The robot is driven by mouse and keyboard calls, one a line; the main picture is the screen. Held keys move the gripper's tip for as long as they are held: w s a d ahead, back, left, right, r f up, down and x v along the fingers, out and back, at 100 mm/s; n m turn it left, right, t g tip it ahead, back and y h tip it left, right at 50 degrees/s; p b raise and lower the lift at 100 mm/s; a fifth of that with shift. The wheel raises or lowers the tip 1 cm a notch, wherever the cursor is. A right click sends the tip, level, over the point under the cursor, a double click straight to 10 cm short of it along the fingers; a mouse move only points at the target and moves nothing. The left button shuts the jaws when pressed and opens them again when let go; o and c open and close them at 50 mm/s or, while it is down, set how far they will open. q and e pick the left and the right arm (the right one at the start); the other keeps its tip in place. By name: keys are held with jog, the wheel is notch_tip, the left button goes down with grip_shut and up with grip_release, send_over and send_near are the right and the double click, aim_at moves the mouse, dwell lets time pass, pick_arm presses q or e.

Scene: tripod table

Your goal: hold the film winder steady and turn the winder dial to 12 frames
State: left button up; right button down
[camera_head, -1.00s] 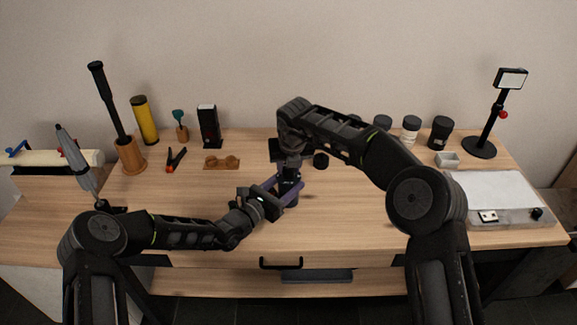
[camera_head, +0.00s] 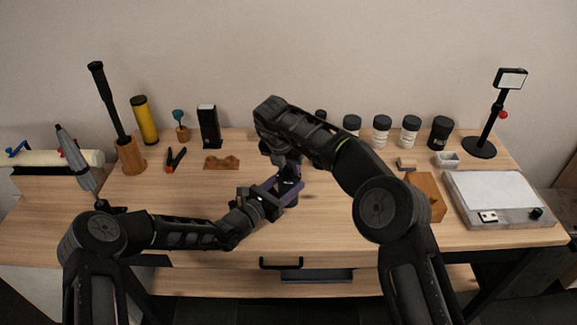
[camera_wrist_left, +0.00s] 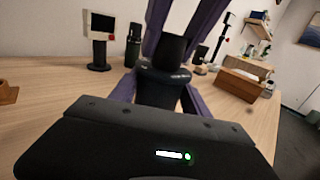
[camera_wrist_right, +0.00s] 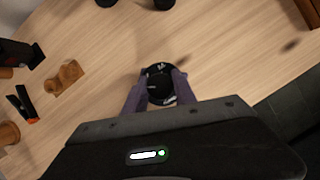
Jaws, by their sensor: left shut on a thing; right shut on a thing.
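The black film winder (camera_head: 291,203) stands upright on the bench, mostly covered by my grippers in the head view. My left gripper (camera_head: 287,190) is shut around its body from the left, with purple fingers on either side; the body also shows in the left wrist view (camera_wrist_left: 158,93). My right gripper (camera_wrist_right: 160,88) comes down from above and is shut on the winder dial (camera_wrist_right: 160,72), the black round top with small white marks. The marks are too small to read. In the left wrist view the dial (camera_wrist_left: 172,48) sits between the right gripper's fingers.
A wooden box (camera_head: 426,195) and a light box (camera_head: 490,190) are at the right. Several dark-lidded jars (camera_head: 382,130) stand at the back. A wooden rest (camera_head: 221,162) and orange-handled pliers (camera_head: 174,160) lie to the left. The bench just around the winder is clear.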

jog(key=shift+m+h, duration=0.5)
jog(key=shift+m, duration=0.8)
jog(key=c, duration=1)
grip_release()
jog(key=v, duration=0.7)
jog(key=shift+r, duration=0.25)
jog(key=shift+a, duration=0.1)
